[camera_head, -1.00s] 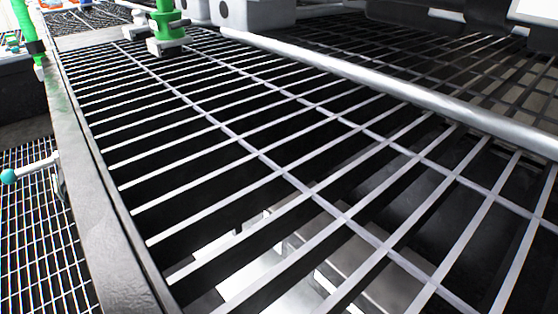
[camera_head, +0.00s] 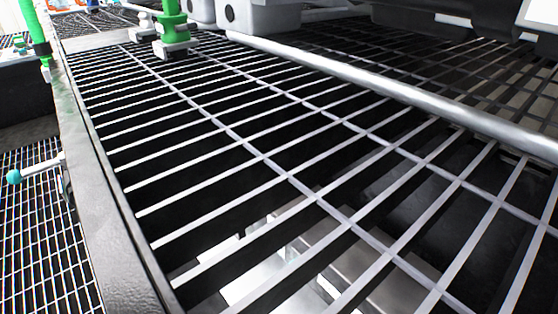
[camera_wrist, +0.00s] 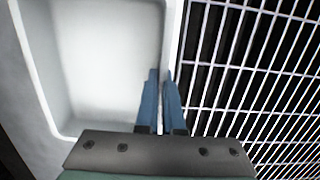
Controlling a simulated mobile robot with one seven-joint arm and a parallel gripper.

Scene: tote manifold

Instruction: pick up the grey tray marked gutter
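A pale grey tray (camera_wrist: 105,60) fills the left half of the wrist view, seen into its empty inside. Its right wall runs up the picture beside the grating. My gripper (camera_wrist: 161,74) has its two blue fingers close together at this wall, one on each side, with a thin pale strip of the wall between them. It looks shut on the wall. No "gutter" marking is readable, and the tray's far end is out of the picture. Neither the gripper nor this tray can be made out in the head view.
A metal grating (camera_head: 265,158) fills most of the head view, with a thick rail (camera_head: 400,92) across it and pale shapes below its bars. A green-and-white fitting (camera_head: 172,30) stands at the far edge. A frame beam (camera_head: 100,220) runs along the left.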

